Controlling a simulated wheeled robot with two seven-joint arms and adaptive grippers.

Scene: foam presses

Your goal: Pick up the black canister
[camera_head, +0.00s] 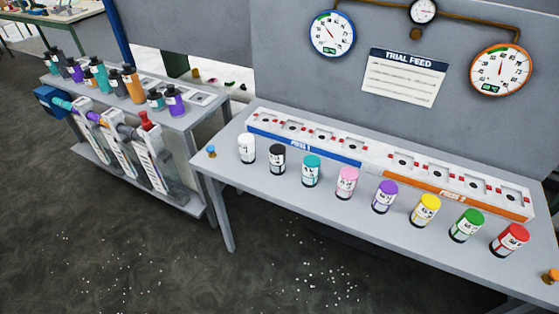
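The black canister (277,159) stands upright on the grey table (225,178), second from the left in a row of coloured canisters. It has a black top and a white label band. The white canister (246,149) stands to its left and the teal canister (311,171) to its right, both apart from it. Neither of my grippers shows in the head view.
Behind the row lie a blue-fronted press strip (301,147) and an orange-fronted one (458,194). Pink (346,182), purple, yellow, green and red canisters continue rightward. A side bench (185,122) with bottles stands left. Floor in front is clear apart from white specks.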

